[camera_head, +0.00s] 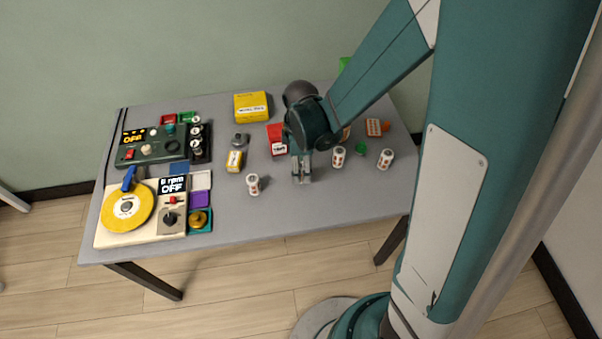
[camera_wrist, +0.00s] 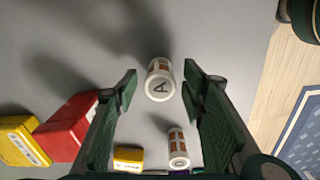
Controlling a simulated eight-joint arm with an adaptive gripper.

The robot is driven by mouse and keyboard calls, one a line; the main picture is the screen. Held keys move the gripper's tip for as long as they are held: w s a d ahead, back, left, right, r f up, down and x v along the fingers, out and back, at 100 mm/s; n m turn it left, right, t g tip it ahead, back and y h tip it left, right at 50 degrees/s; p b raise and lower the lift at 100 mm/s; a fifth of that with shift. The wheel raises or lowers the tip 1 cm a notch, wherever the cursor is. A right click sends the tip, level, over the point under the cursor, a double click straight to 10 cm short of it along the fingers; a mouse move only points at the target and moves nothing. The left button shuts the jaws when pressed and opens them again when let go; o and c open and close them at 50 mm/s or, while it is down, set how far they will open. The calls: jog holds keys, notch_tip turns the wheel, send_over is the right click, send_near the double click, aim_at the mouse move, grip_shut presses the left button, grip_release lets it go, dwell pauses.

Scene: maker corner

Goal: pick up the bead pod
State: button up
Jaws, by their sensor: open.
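A small white bead pod (camera_wrist: 160,82) with orange-brown windows and a letter A on its end cap shows in the wrist view. It lies between my two spread fingers, with a gap on each side. My gripper (camera_wrist: 158,85) is open and holds nothing. In the head view my gripper (camera_head: 302,178) is low over the middle front of the table, pointing down, and it mostly hides this pod. A similar white pod (camera_head: 253,184) stands to its left; it also shows in the wrist view (camera_wrist: 178,148). Two more white pods (camera_head: 338,157) (camera_head: 385,159) stand to the right.
A red box (camera_head: 277,139) and a small yellow box (camera_head: 235,161) stand left of my gripper. A larger yellow box (camera_head: 251,106) is behind. A turntable-like device (camera_head: 127,207) and a green control panel (camera_head: 150,145) fill the left side. The table's front strip (camera_head: 300,219) is clear.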

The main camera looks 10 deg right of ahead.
jog(key=shift+f, duration=1.35)
jog(key=c, duration=1)
